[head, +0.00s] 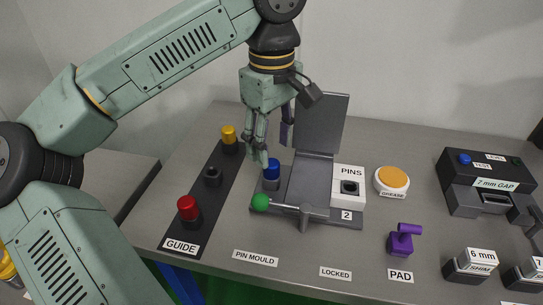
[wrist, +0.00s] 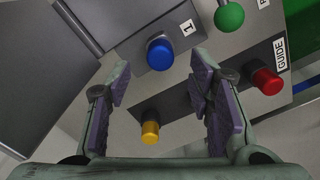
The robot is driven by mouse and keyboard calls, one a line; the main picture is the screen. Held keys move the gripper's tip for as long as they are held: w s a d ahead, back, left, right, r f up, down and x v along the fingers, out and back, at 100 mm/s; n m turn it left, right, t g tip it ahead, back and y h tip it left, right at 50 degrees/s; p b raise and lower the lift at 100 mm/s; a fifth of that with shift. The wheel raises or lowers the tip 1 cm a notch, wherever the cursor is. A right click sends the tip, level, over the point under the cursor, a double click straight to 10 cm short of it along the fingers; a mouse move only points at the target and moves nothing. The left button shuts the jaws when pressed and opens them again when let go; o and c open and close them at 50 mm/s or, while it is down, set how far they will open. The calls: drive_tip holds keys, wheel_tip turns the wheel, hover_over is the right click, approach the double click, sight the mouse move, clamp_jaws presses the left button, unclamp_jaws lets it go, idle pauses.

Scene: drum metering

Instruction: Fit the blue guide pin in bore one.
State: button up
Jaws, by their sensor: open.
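The blue guide pin (head: 272,168) stands upright at the left side of the grey pin mould (head: 330,215). In the wrist view the blue pin (wrist: 160,53) is beside a label marked 1. Its lower end is hidden, so I cannot tell how deep it sits in bore one. My gripper (head: 275,147) is open and empty above and behind the pin. In the wrist view my gripper (wrist: 163,88) has its pads spread wide, with the blue pin beyond the fingertips and apart from them.
The dark GUIDE rack (head: 198,214) holds a red pin (head: 187,208) and a yellow pin (head: 229,134), with an empty socket (head: 212,174) between. The mould's raised lid (head: 321,122) and green-knobbed lever (head: 260,202) are close by. A grease pot (head: 392,180) stands right.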

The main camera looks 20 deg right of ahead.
sight(272, 162)
wheel_tip(272, 162, up, 7)
idle(0.3)
idle(0.9)
